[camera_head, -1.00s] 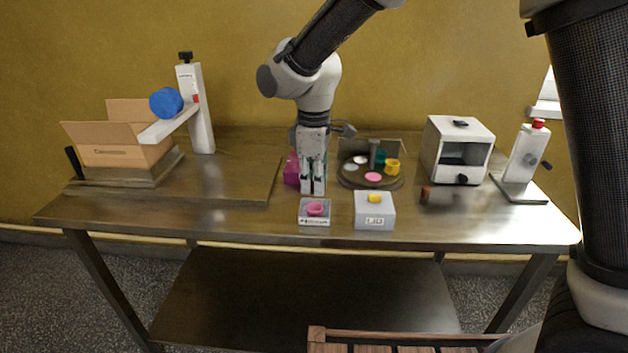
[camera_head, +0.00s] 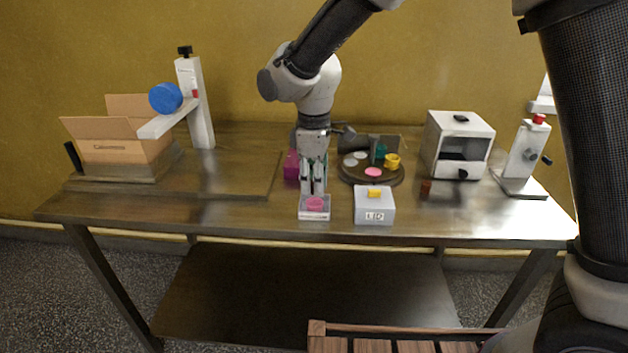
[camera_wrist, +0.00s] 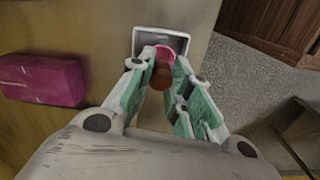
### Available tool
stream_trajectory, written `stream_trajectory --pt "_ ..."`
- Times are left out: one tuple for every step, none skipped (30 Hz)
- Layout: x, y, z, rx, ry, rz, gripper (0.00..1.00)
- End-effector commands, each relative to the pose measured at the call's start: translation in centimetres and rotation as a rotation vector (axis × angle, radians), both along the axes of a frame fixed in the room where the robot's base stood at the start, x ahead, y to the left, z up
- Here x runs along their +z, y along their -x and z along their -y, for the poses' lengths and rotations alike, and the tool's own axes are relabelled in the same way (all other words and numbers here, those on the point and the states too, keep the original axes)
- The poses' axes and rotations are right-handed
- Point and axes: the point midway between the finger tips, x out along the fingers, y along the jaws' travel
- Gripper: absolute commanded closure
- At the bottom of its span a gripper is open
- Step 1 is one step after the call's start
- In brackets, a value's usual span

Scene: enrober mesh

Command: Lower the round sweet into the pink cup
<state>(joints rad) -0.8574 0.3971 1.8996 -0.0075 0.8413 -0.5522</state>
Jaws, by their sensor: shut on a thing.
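The round sweet (camera_wrist: 161,76) is a brown ball between my fingertips in the wrist view. My gripper (camera_wrist: 160,84) is shut on it; it also shows in the head view (camera_head: 314,190), pointing down. The pink cup (camera_head: 315,203) sits on a small white tray (camera_head: 314,216) near the table's front edge. In the wrist view the cup (camera_wrist: 166,53) shows partly behind the sweet, which overlaps its near side. My fingertips are just above or behind the cup in the head view, where the sweet cannot be made out. I cannot tell whether the sweet touches the cup.
A grey box with a yellow knob (camera_head: 374,207) stands close right of the tray. A magenta block (camera_head: 291,166) is behind, to the left. A round dark turntable (camera_head: 353,179) holds small coloured items. The tabletop left of the tray is clear.

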Motion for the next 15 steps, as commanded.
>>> stream_trajectory --pt "-0.1 0.01 0.01 0.0 0.001 0.0 0.92" --pt "-0.15 0.01 0.01 0.0 0.001 0.0 0.92" --pt "-0.12 0.0 0.01 0.0 0.0 0.0 0.92" --pt "-0.11 0.0 0.01 0.0 0.0 0.0 0.92" --pt "-0.11 0.0 0.0 0.0 0.0 0.0 0.92" --pt "-0.11 0.0 0.0 0.0 0.0 0.0 0.92" --pt "-0.1 0.0 0.0 0.0 0.0 0.0 0.92" --pt "-0.1 0.0 0.0 0.0 0.0 0.0 0.92" --pt "-0.1 0.0 0.0 0.0 0.0 0.0 0.73" --pt "-0.1 0.0 0.0 0.0 0.0 0.0 0.68" --pt "-0.1 0.0 0.0 0.0 0.0 0.0 0.62" --pt "-0.1 0.0 0.0 0.0 0.0 0.0 0.55" --pt "-0.1 0.0 0.0 0.0 0.0 0.0 0.55" --pt "-0.1 0.0 0.0 0.0 0.0 0.0 0.55" --pt "-0.1 0.0 0.0 0.0 0.0 0.0 0.55"
